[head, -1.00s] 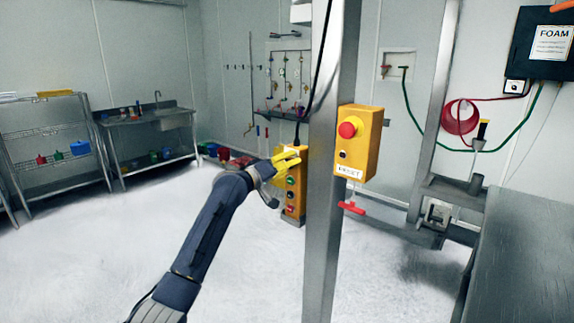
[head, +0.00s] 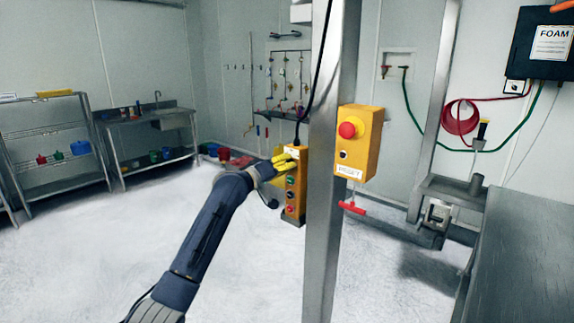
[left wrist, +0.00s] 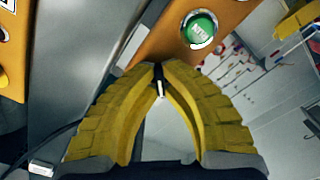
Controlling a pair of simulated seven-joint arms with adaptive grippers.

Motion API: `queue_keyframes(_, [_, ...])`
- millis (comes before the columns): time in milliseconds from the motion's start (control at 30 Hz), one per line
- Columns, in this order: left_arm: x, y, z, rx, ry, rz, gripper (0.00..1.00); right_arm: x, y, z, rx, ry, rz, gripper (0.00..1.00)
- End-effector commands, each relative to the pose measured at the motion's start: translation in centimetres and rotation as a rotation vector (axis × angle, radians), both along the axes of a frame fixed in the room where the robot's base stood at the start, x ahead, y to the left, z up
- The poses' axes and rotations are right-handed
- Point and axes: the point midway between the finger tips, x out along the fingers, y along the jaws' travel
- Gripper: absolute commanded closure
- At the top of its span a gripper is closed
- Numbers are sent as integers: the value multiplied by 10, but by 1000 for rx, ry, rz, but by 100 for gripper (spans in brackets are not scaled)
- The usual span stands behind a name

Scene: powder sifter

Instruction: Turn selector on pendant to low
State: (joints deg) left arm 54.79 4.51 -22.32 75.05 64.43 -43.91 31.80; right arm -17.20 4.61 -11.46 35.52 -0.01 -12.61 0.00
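The yellow pendant (head: 300,178) hangs on a black cable left of the steel post, with green and red buttons down its front. My left gripper (head: 284,161), with yellow fingers, is at the pendant's upper front. In the left wrist view the fingertips (left wrist: 159,73) are drawn together around a small black piece with a white mark, which looks like the selector (left wrist: 159,88). Its setting cannot be read. A green button (left wrist: 200,29) on the pendant lies just beyond the fingertips. My right gripper is not in view.
A yellow box with a red emergency button (head: 347,130) is on the steel post (head: 322,230), right of the pendant. A red T-handle (head: 352,208) hangs below it. A steel table (head: 525,250) stands at the right. Floor at the left is clear.

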Motion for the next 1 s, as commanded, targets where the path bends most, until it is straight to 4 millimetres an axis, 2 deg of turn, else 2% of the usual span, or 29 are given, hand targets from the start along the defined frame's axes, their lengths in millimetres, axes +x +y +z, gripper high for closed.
queue_keyframes(267, [0,1,2,135,-119,1,100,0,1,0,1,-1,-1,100])
queue_keyframes(1000, [-2,-2,4,660,-585,0,100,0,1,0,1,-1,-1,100])
